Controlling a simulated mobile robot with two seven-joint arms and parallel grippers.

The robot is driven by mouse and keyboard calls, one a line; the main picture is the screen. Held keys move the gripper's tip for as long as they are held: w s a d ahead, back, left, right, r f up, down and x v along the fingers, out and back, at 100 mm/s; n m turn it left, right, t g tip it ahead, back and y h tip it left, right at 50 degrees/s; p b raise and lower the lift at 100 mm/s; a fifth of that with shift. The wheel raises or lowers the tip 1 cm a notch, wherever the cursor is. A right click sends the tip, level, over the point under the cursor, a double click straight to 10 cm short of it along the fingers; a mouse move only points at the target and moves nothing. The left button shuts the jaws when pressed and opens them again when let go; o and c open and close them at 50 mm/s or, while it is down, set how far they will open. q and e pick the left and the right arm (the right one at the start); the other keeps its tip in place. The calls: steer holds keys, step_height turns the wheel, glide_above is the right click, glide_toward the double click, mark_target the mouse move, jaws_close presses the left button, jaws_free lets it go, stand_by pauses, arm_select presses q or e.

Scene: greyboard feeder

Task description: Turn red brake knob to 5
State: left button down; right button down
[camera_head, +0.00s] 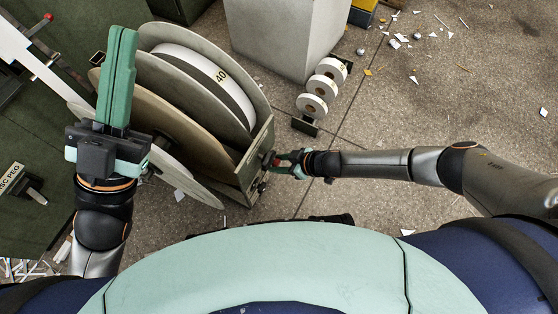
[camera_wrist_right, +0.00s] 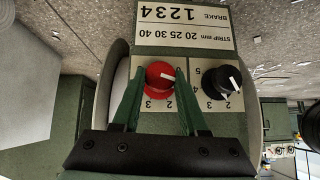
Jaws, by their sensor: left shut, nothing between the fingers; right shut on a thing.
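The red brake knob (camera_wrist_right: 160,75) sits on the grey feeder's control panel, with a white pointer mark toward the right in the upside-down right wrist view. Printed figures 2 and 3 show below it; others around it are hidden by the fingers. My right gripper (camera_wrist_right: 155,78) is shut on the red knob, a green finger on each side. In the head view my right gripper (camera_head: 283,163) reaches the feeder's side from the right; the knob is hard to see there. My left gripper (camera_head: 120,55) is shut and empty, raised over the reel's left side.
A black knob (camera_wrist_right: 221,82) with its own figures sits close beside the red one. A label plate (camera_wrist_right: 185,25) reads BRAKE 1 2 3 4 and STRIP mm. The feeder's large reel (camera_head: 205,75), marked 40, and small white rolls (camera_head: 322,88) stand nearby. Paper scraps litter the floor.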

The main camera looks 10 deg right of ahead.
steer(key=shift+w+d+f+m+g+y+b, duration=0.15)
steer(key=shift+w+m+g+y+b, duration=0.2)
steer(key=shift+g+b, duration=0.35)
steer(key=shift+s+m+g+y+b, duration=0.1)
steer(key=shift+m+g+y+b, duration=0.4)
steer(key=shift+b, duration=0.5)
steer(key=shift+c, duration=2.2)
jaws_free()
steer(key=p+v, duration=0.6)
steer(key=v, duration=0.6)
steer(key=shift+d+r+p, duration=0.2)
steer(key=shift+r+p, duration=0.05)
steer(key=shift+p, duration=0.05)
steer(key=shift+s, duration=0.15)
